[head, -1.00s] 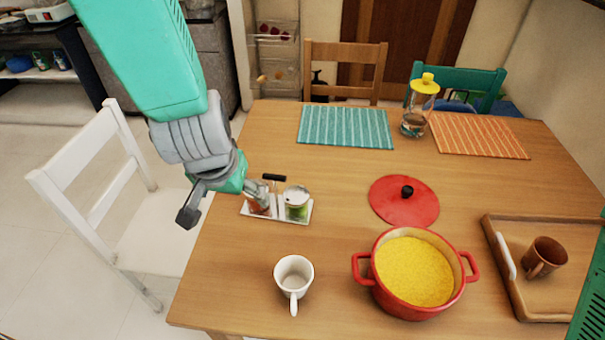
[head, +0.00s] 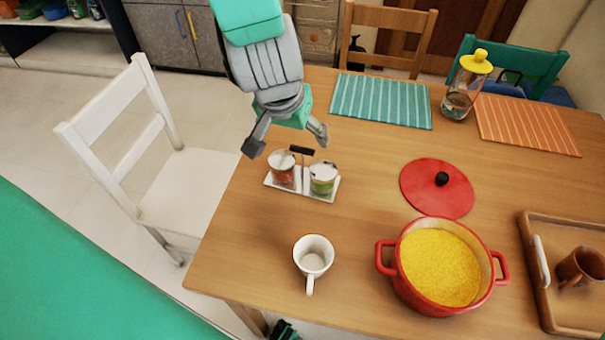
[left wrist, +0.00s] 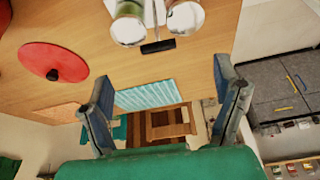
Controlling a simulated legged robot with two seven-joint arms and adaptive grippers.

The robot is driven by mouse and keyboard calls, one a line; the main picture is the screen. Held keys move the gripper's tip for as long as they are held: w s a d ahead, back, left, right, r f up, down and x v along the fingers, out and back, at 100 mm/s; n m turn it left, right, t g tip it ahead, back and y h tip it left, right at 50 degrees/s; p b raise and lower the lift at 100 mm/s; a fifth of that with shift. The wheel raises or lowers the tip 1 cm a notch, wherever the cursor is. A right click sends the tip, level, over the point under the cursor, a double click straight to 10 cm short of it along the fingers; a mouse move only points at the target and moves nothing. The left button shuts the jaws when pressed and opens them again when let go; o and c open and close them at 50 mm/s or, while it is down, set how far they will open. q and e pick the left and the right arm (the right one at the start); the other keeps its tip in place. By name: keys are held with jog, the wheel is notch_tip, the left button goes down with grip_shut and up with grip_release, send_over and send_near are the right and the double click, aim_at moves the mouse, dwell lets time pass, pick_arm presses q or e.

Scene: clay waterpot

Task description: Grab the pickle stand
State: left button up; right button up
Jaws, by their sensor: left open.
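The pickle stand (head: 304,190) is a small white tray on the wooden table, holding a red jar (head: 282,170) and a green jar (head: 323,180). Its black handle (head: 302,151) rises between the jars. My left gripper (head: 288,143) is open and empty, just behind and above the stand, with its fingers spread to either side of the handle in the picture. In the left wrist view, the handle (left wrist: 158,46) and the jar tops show at the top, beyond the open fingers of my left gripper (left wrist: 165,95).
A white mug (head: 313,256) stands in front of the stand. A red pot (head: 437,268) of yellow food and a red lid (head: 436,188) are to its right. A wooden tray (head: 540,300) with a brown cup is farther right. A white chair (head: 130,145) is left.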

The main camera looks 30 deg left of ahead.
aim_at(303, 149)
pick_arm(q)
jog(key=b+x, duration=0.1)
jog(key=x, duration=0.3)
jog(key=shift+w+d+f, duration=0.1)
jog(key=shift+w+d, duration=0.05)
jog(key=shift+d, duration=0.05)
jog(key=shift+b+x, duration=0.85)
jog(key=shift+x, duration=1.85)
jog(key=shift+w+a, duration=0.1)
jog(key=shift+c, duration=0.3)
jog(key=c, duration=1.7)
